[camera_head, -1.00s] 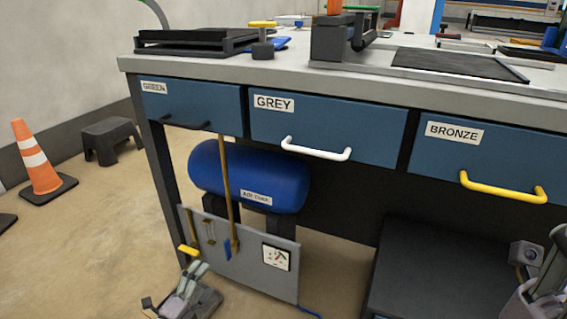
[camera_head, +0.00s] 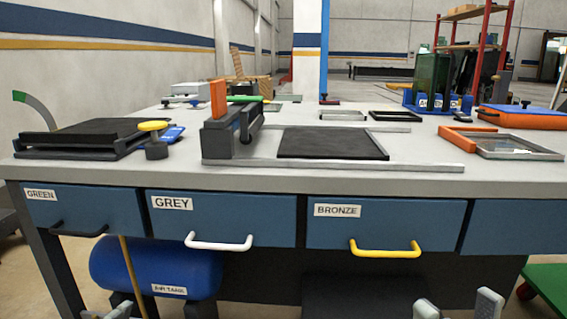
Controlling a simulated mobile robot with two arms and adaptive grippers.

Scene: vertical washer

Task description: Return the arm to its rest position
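My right gripper (camera_head: 458,307) shows only its two grey fingertips at the bottom edge of the head view, below the bronze drawer. The fingertips stand apart with nothing visible between them. My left gripper (camera_head: 112,312) shows only a small grey part at the bottom left edge, below the blue air tank. Its fingers are mostly cut off by the frame, so its opening cannot be seen. The rest of both arms is out of view.
The workbench (camera_head: 420,183) spans the view, with green (camera_head: 85,210), grey (camera_head: 222,219) and bronze (camera_head: 385,225) drawers shut. The air tank (camera_head: 155,265) sits beneath. A black plate press (camera_head: 85,137), sliding frame (camera_head: 330,143) and orange case (camera_head: 525,118) stand on top.

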